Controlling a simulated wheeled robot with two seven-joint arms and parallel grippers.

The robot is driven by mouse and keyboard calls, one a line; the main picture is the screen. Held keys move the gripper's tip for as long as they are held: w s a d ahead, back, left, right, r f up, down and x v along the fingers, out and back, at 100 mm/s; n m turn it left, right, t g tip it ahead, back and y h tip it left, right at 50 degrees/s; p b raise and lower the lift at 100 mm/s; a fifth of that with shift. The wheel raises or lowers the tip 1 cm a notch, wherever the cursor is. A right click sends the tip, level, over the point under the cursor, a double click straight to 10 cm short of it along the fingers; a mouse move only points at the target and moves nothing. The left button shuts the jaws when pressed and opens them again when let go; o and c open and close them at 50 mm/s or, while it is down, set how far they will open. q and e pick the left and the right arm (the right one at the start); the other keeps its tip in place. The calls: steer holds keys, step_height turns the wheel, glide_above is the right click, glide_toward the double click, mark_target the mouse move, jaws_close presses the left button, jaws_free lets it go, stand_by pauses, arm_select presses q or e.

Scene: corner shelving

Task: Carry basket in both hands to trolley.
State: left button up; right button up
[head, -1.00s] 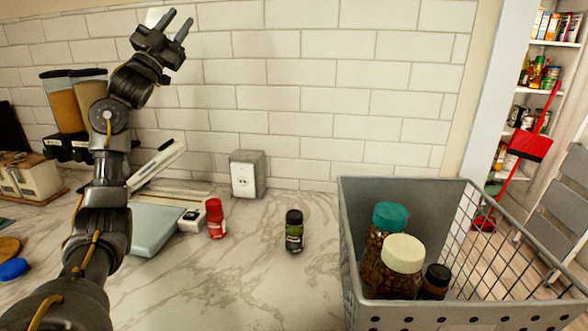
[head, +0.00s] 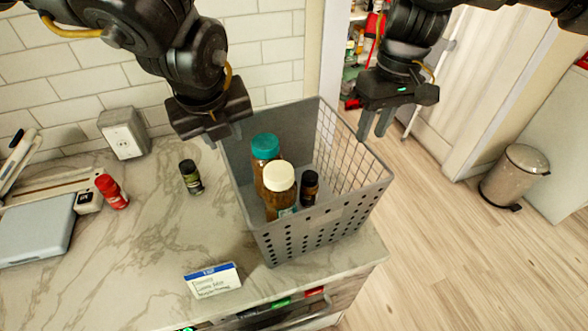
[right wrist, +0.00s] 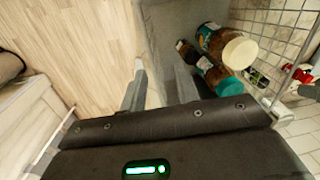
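The grey basket (head: 300,232) stands upright on the right end of the marble counter. It holds a teal-lidded jar (head: 265,147), a cream-lidded jar (head: 280,178) and a small dark bottle (head: 309,187). My left gripper (head: 213,138) points down at the basket's left rim; its fingers are mostly hidden, so its opening is unclear. My right gripper (head: 373,124) is open, with fingers down near the right rim. In the right wrist view, my right gripper's fingers (right wrist: 160,88) are apart, with the grey basket wall (right wrist: 158,40) seen between them. No trolley shows.
A green-labelled spice jar (head: 191,177) and a red jar (head: 111,192) stand left of the basket. A bin (head: 513,177) stands on the right; the wooden floor (head: 440,250) between is clear.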

mark_target(226, 156)
steer(key=shift+d+h, duration=0.3)
steer(key=shift+d, duration=0.15)
arm_select(q)
steer(key=shift+w+a+y, duration=0.1)
steer(key=shift+a+y, duration=0.2)
steer(key=shift+a, duration=0.25)
arm_select(e)
steer(key=shift+f, duration=0.1)
